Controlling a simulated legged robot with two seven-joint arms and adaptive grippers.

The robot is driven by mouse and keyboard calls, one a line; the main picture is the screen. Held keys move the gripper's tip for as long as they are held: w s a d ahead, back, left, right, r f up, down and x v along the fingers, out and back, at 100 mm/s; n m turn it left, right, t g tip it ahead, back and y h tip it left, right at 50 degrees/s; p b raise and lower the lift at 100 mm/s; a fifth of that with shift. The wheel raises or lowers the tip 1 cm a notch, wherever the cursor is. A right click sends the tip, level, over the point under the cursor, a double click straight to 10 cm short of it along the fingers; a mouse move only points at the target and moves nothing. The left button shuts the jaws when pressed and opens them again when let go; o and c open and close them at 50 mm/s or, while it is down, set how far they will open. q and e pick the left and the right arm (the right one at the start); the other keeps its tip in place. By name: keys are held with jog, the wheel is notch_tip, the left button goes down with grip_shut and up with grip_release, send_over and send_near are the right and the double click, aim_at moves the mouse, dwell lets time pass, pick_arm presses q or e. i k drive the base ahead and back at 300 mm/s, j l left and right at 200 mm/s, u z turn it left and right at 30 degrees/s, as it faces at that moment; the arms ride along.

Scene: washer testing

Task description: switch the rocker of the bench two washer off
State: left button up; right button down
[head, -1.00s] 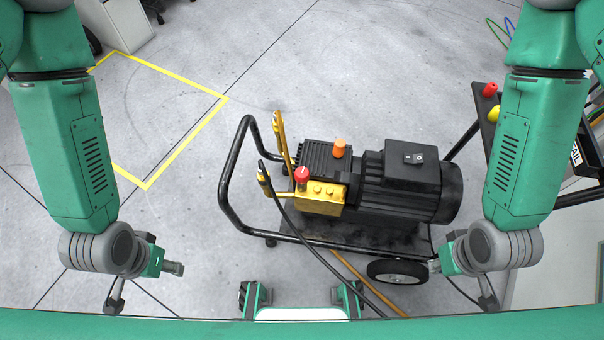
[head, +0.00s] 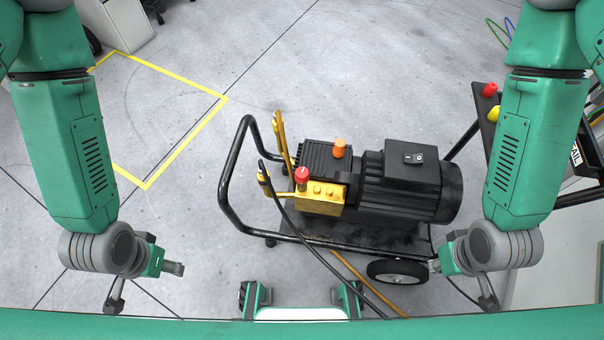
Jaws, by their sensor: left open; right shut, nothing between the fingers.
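The washer (head: 325,165) is a black motor and pump unit with a yellow pump block, on a black wheeled cart in the middle of the head view. Its rocker (head: 413,158) is a small switch with white marks on top of the black motor box. Which side of it is pressed is too small to tell. My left gripper (head: 174,268) is open and empty over the floor, left of the cart and well apart from the washer. My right gripper (head: 434,265) is shut and empty at the cart's lower right, near the wheel, below the rocker in the picture.
The cart's black handle (head: 222,180) loops out to the left. A black hose (head: 325,262) hangs across its front. An orange knob (head: 339,147) and a red knob (head: 302,174) stand up from the pump. A dark stand with red and yellow parts (head: 489,90) is at right.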

aim_at(409, 159)
jog(key=z, duration=0.9)
